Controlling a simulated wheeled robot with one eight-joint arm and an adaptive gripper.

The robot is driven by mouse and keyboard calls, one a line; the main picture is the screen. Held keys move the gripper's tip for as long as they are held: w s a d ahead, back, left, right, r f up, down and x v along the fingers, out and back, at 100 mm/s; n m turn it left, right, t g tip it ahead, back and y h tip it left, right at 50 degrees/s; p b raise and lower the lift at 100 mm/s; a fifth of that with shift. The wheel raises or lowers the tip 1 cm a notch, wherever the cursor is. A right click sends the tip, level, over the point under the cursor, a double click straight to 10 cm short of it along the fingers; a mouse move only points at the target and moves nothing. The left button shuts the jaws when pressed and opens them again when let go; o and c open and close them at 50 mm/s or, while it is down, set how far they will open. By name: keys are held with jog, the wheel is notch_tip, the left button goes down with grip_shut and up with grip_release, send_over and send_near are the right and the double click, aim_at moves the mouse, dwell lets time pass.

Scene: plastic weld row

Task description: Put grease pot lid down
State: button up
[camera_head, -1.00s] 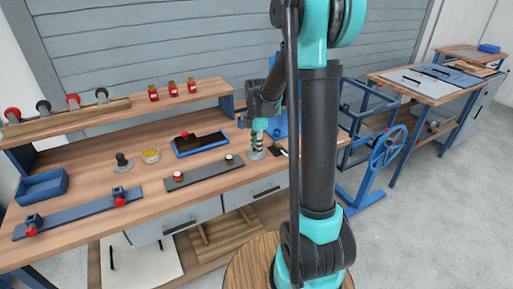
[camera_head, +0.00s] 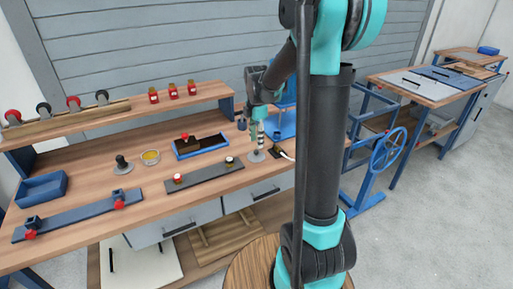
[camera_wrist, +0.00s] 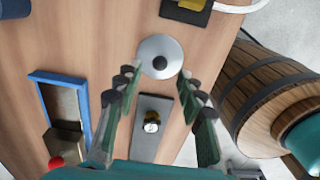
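The grease pot lid (camera_wrist: 160,52), a silver disc with a dark knob, lies flat on the wooden bench in the wrist view. It also shows in the head view (camera_head: 256,156), below my gripper (camera_head: 257,138). In the wrist view my gripper (camera_wrist: 157,82) is open and empty, with its fingers spread to either side and the lid apart from them, just beyond the tips. An open pot with yellow contents, which looks like the grease pot (camera_head: 150,157), stands further left on the bench.
A dark bar with two small knobs (camera_head: 204,173) lies left of the lid. A blue tray (camera_head: 201,152) with a dark block is behind it. A black square piece (camera_wrist: 187,11) with a white cable is near the lid. A barrel (camera_wrist: 270,95) stands off the bench edge.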

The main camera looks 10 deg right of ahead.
notch_tip(320, 180, up, 6)
jog(key=s+d+f+m+t, duration=0.2)
jog(key=s+f+m, duration=0.4)
jog(key=s+m, duration=0.4)
jog(key=s+d+f+m+t, duration=0.2)
jog(key=s+f+m, duration=0.4)
jog(key=s+m, duration=0.5)
jog(key=shift+s+m, duration=0.3)
jog(key=shift+s, duration=0.25)
